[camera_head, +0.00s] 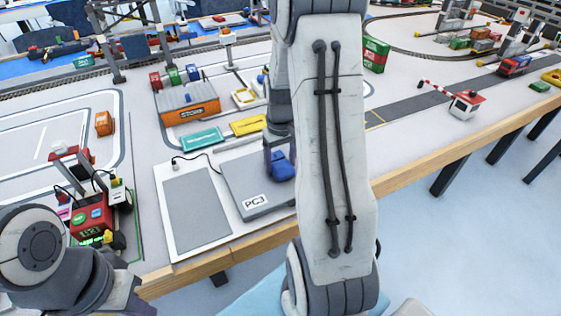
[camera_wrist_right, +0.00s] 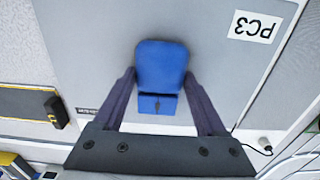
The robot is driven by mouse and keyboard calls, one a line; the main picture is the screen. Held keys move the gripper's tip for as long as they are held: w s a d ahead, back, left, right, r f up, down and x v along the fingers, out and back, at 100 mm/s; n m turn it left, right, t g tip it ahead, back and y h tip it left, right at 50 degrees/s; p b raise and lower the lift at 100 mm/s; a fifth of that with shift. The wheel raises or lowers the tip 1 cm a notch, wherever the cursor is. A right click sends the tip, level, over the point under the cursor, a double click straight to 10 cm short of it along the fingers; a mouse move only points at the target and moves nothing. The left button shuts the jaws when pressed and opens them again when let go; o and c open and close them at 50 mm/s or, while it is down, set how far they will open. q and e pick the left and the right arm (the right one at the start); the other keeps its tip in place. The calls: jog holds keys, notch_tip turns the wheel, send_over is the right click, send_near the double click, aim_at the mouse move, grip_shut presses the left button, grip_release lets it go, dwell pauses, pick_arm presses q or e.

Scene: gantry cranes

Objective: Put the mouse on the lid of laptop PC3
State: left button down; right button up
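The laptop PC3 (camera_head: 240,190) lies closed, a flat grey slab with a white PC3 label, near the table's front edge. Its grey lid also fills much of the right wrist view (camera_wrist_right: 215,45). The blue mouse (camera_head: 283,166) is over the lid in the head view. In the right wrist view the mouse (camera_wrist_right: 160,68) sits between the two fingertips of my right gripper (camera_wrist_right: 160,78), which close against its sides. I cannot tell whether the mouse touches the lid. My left gripper (camera_head: 128,298) is at the lower left, mostly cut off, its fingers unclear.
A grey pad (camera_head: 198,208) on a white board lies left of the laptop, with a cable at its top. Behind are a teal piece (camera_head: 202,139), a yellow piece (camera_head: 248,125) and an orange STORE box (camera_head: 190,110). A red device (camera_head: 92,215) stands at the left.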

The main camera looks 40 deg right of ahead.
aim_at(281, 163)
jog(key=o, duration=0.4)
jog(key=shift+c, duration=0.2)
notch_tip(281, 163, up, 12)
jog(key=p, duration=0.2)
jog(key=s+a+r+n, duration=0.15)
jog(key=a+n, duration=0.25)
jog(key=a, duration=1.4)
jog(key=s+a+f+n+y, duration=0.1)
jog(key=s+a+n, duration=0.5)
jog(key=s+a, duration=0.7)
jog(key=s, duration=0.3)
jog(key=shift+s+a+f, duration=0.15)
jog(key=shift+s+f, duration=0.05)
jog(key=shift+f, duration=0.1)
